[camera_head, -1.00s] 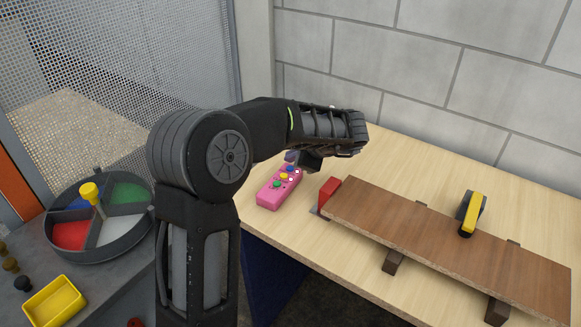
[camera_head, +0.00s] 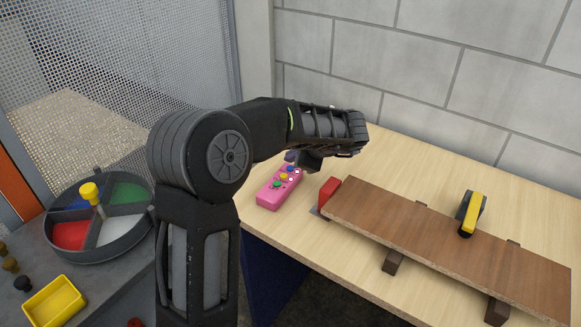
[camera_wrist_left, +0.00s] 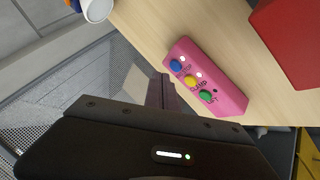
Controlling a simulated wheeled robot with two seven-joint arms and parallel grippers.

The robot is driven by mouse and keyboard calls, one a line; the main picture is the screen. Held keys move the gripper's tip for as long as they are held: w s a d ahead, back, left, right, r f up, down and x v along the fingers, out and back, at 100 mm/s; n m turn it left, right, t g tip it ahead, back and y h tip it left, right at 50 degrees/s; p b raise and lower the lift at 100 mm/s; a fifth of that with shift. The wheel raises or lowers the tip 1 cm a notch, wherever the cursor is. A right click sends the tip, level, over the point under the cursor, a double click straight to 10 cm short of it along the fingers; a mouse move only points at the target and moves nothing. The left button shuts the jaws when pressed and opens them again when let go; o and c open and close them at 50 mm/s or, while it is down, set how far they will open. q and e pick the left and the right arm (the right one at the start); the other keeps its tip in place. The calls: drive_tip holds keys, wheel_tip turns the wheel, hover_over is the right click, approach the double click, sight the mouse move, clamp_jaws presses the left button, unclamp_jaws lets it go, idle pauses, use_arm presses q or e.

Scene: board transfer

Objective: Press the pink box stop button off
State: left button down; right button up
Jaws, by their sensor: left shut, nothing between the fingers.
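The pink box (camera_head: 268,198) lies on the wooden table near its left edge. Its top carries a blue button (camera_wrist_left: 175,65), a yellow button (camera_wrist_left: 190,80) and a green button (camera_wrist_left: 206,97), with small white spots beside them. My left gripper (camera_head: 291,158) is shut and empty, pointing down at the far end of the pink box, by the blue button. In the left wrist view the closed fingers (camera_wrist_left: 161,80) appear beside the box (camera_wrist_left: 232,98). I cannot tell whether they touch it. No stop label is readable. My right gripper is not in view.
A round divided tray (camera_head: 118,240) and a yellow bin (camera_head: 54,302) stand at left. A block wall is behind.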

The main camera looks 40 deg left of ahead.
sight(293, 171)
use_arm(q)
drive_tip(key=shift+f, duration=0.15)
drive_tip(key=shift+f+p, duration=0.15)
drive_tip(key=shift+p, duration=0.15)
drive_tip(key=shift+f, duration=0.15)
drive_tip(key=shift+f, duration=0.4)
idle(0.7)
drive_tip(key=shift+r+p, duration=0.9)
drive_tip(key=shift+p, duration=0.55)
wheel_tip(293, 171, up, 6)
drive_tip(key=p, duration=0.8)
